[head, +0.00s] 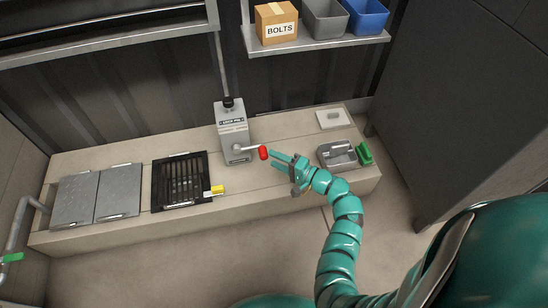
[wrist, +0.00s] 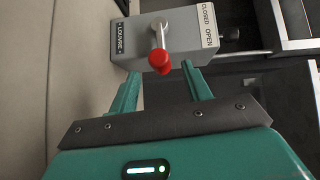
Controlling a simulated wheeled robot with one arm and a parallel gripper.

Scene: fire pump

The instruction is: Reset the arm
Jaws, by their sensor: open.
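My gripper (head: 275,159) is at the end of my green arm, over the concrete bench in the head view. Its two fingers are apart and nothing is between them. In the wrist view the open fingers (wrist: 160,92) point at a grey box (wrist: 190,32) with a lever and a red knob (wrist: 160,60). The box carries the labels LOUVRE, CLOSED and OPEN. In the head view the grey box (head: 232,132) stands upright on the bench, and its red knob (head: 263,152) sits just beyond the fingertips.
The concrete bench (head: 130,223) holds two metal lids (head: 92,197), a black grate (head: 181,180) with a yellow tag (head: 217,190), and a grey tray (head: 338,155) beside a green item (head: 365,153). A shelf (head: 330,43) above carries a BOLTS box (head: 276,22) and two bins. The floor in front is clear.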

